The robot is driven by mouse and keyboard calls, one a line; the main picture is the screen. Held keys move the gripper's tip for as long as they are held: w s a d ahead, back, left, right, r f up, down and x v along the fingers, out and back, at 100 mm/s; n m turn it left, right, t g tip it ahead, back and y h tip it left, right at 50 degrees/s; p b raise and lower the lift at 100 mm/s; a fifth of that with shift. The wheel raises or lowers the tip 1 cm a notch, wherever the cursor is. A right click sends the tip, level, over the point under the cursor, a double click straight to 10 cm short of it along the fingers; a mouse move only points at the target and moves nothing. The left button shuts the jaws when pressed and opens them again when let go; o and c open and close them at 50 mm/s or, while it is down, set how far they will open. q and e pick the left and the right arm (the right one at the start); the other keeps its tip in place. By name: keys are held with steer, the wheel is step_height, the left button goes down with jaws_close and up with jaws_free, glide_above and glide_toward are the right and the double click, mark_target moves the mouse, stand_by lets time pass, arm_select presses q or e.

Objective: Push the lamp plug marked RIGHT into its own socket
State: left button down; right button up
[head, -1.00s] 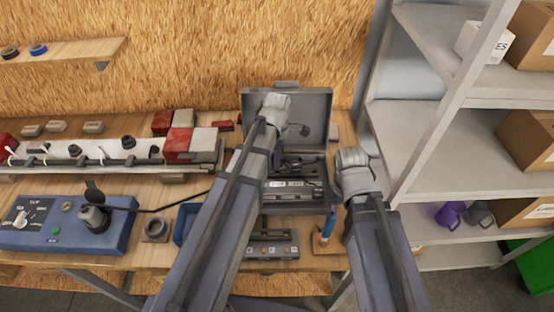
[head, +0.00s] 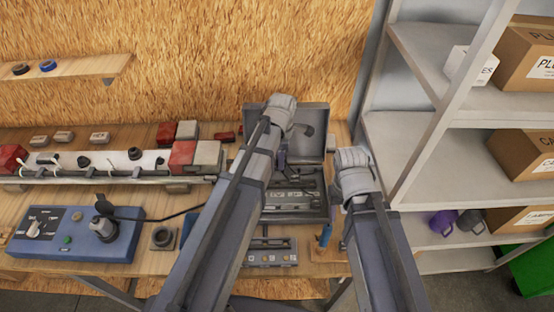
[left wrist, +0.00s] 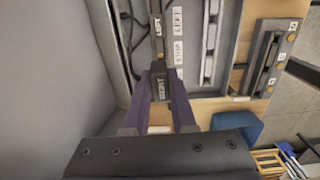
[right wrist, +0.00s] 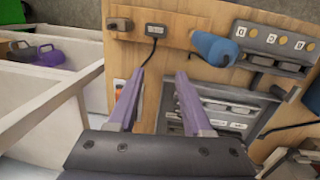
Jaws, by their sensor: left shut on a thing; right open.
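My left gripper (left wrist: 160,95) is shut on a dark plug with a label reading RIGHT (left wrist: 161,86), over the grey open case (left wrist: 113,55). Another dark connector marked LEFT (left wrist: 157,24) lies just beyond it. White labels reading STOP (left wrist: 179,52) and LEFT (left wrist: 178,19) lie beside a row of pale strips in the case. I cannot tell which opening is the RIGHT socket. In the head view my left forearm covers part of the case (head: 312,117). My right gripper (right wrist: 158,80) is open and empty above the bench, near the case.
A blue control box (head: 75,246) with a black plug stands at left, below a lamp bar (head: 100,162) with red and white lamps. A small switch panel (head: 268,252) and a blue-handled tool (head: 325,236) lie in front of the case. Metal shelving (head: 437,185) stands at right.

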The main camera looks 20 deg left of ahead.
arm_select(q)
steer(key=w+d+f+b, duration=0.1)
steer(key=w+d+f, duration=0.1)
steer(key=d, duration=0.8)
steer(key=shift+w+d+b, duration=0.35)
steer(key=shift+w, duration=0.15)
arm_select(e)
steer(key=shift+f, duration=0.95)
arm_select(q)
steer(key=shift+f+b, duration=1.75)
steer(key=shift+b, duration=0.1)
arm_select(e)
steer(key=shift+f, duration=1.85)
arm_select(q)
steer(key=shift+f, duration=0.1)
steer(key=shift+f+b, duration=0.35)
steer(key=shift+b, duration=0.1)
arm_select(e)
steer(key=shift+f, duration=0.45)
arm_select(q)
steer(key=shift+f+b, duration=0.55)
arm_select(e)
steer(key=shift+f, duration=0.5)
arm_select(q)
steer(key=shift+f, duration=0.1)
arm_select(e)
steer(key=shift+f, duration=0.15)
